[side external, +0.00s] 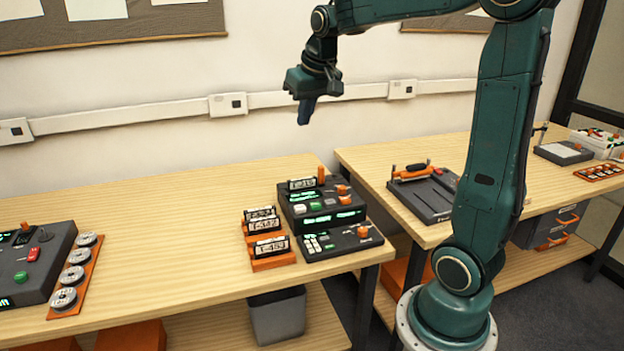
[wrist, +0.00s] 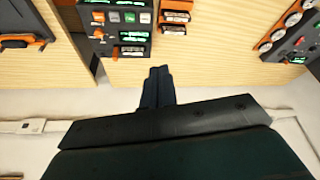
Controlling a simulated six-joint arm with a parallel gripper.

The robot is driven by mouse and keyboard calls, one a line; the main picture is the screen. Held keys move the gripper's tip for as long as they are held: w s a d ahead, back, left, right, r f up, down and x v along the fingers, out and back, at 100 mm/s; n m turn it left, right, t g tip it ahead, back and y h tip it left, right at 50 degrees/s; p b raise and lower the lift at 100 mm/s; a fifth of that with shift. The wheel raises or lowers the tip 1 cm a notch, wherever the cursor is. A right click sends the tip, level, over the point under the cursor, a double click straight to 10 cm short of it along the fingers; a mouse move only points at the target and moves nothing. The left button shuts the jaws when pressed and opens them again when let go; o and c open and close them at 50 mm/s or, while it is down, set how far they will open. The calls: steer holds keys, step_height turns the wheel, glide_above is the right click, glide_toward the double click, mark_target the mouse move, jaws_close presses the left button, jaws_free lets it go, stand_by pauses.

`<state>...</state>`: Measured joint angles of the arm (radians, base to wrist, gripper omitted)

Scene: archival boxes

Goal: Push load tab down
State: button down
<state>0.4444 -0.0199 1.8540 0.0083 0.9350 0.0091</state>
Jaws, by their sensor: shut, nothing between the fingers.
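A dark grey device (side external: 327,219) with green displays and buttons stands near the right end of the left table. A labelled cartridge (side external: 301,184) sits at its top back edge. An upright orange tab (side external: 321,174) stands just right of that cartridge; it looks like the load tab, though no marking is readable. My gripper (side external: 304,117) is shut and empty, pointing down in the air high above the device, near the wall. In the wrist view my shut fingers (wrist: 158,72) point toward the table edge, and the device (wrist: 118,20) shows at upper left, apart from them.
An orange rack (side external: 272,264) with labelled cartridges stands left of the device, and a keypad unit (side external: 340,242) sits in front. Another console (side external: 35,262) and an orange tray of round reels (side external: 58,312) are at far left. The table (side external: 165,240) between is clear.

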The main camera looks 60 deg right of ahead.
steer(key=w+d+f+m, duration=0.1)
steer(key=w+d+f, duration=0.1)
steer(key=d, duration=0.3)
steer(key=w+d+f+m, duration=0.1)
steer(key=w+d, duration=0.1)
steer(key=d, duration=0.4)
steer(key=m+g, duration=0.2)
glide_above(322, 168)
steer(key=s+a, duration=0.2)
steer(key=s+a+x, duration=0.1)
steer(key=x, duration=0.4)
steer(key=shift+w+d+f, duration=0.15)
steer(key=shift+w+d, duration=0.05)
steer(key=shift+d, duration=0.1)
steer(key=x, duration=1.2)
steer(key=shift+w+f, duration=0.1)
steer(key=shift+f, duration=0.85)
steer(key=shift+s+a+x, duration=0.15)
steer(key=shift+x, duration=0.75)
steer(key=shift+s+a+x, duration=0.15)
steer(key=shift+x, duration=0.75)
steer(key=shift+f, duration=0.15)
